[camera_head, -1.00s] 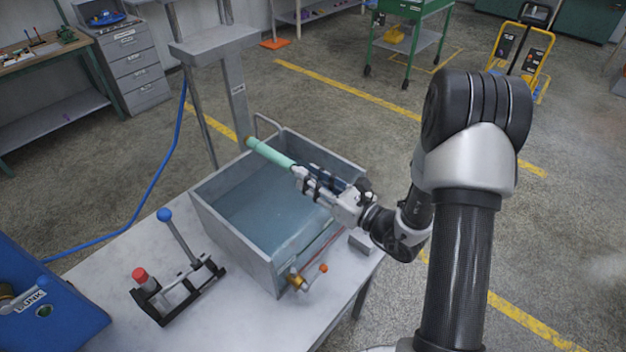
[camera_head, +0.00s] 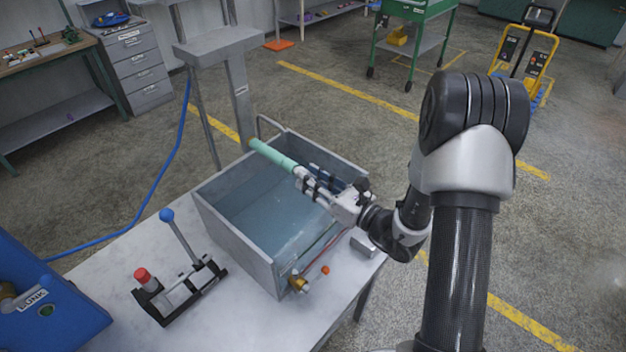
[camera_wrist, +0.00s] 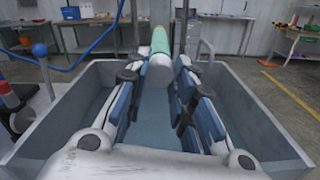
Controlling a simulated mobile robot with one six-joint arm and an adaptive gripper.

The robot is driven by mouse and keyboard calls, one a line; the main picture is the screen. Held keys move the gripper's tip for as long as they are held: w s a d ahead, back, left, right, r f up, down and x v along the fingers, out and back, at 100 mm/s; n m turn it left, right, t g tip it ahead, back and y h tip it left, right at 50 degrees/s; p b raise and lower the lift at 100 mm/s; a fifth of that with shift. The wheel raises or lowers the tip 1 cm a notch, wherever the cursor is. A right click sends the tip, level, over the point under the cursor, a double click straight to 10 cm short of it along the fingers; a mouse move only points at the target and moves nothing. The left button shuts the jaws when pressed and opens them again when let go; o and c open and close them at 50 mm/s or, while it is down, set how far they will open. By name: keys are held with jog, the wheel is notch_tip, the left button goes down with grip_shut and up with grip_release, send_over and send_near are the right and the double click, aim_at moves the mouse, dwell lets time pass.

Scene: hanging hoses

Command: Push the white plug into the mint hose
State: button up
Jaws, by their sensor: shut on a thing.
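The mint hose (camera_head: 275,155) reaches over the tank from the stand side toward my gripper. In the wrist view its mint length (camera_wrist: 160,42) points at the camera. The white plug (camera_wrist: 160,66) is a pale round piece at the hose's near end, in line with it. I cannot tell how deep it sits in the hose. My gripper (camera_head: 303,178) is shut on the plug above the tank. In the wrist view the two fingers (camera_wrist: 160,80) flank the plug from both sides. The plug is hard to make out in the head view.
A grey tank (camera_head: 235,241) with water lies under the hose and gripper, its walls close to my arm. A grey stand (camera_head: 241,92) rises behind it. A lever fixture (camera_head: 182,287) with blue and red knobs stands on the table. A blue machine (camera_head: 45,300) is at left.

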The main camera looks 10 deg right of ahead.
jog(key=shift+w+a, duration=0.25)
jog(key=shift+w, duration=0.05)
dwell(0.5)
jog(key=o, duration=1)
jog(key=v, duration=1.2)
